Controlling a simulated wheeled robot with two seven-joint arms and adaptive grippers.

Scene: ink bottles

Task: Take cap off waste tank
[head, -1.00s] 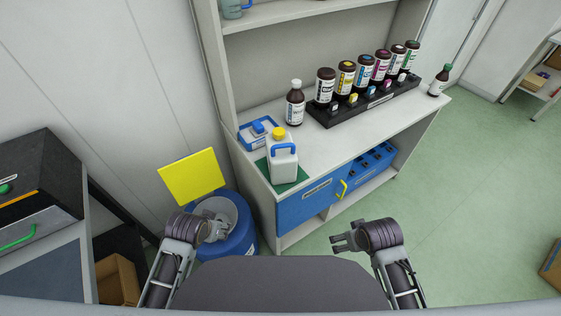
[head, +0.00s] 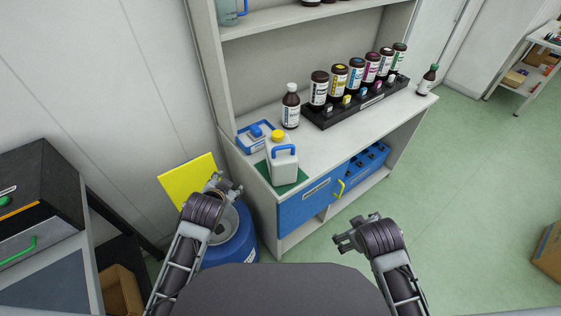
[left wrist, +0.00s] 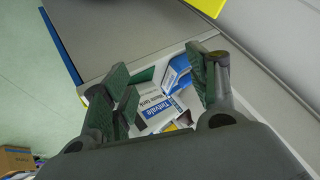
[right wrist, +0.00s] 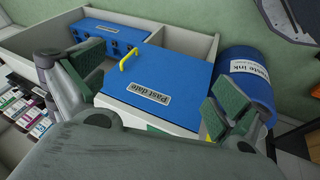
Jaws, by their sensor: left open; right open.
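The waste tank (head: 283,166) is a white jug with a blue handle and a yellow cap (head: 278,135). It stands upright on a green mat at the bench's near left corner. My left gripper (head: 231,187) is open and empty, left of the tank and lower, over the blue drum. In the left wrist view, the tank's label (left wrist: 158,108) shows beyond and between the open fingers (left wrist: 165,90), apart from them. The cap is on the tank. My right gripper (head: 342,242) is open and empty, in front of the bench; its fingers (right wrist: 155,82) face the bench front.
The blue waste ink drum (head: 236,250) with a raised yellow lid (head: 187,179) stands left of the bench. A blue tray (head: 251,139) and a brown bottle (head: 290,107) are behind the tank. A black rack (head: 318,115) with several bottles stands further right. A yellow handle (head: 340,187) sticks out in front.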

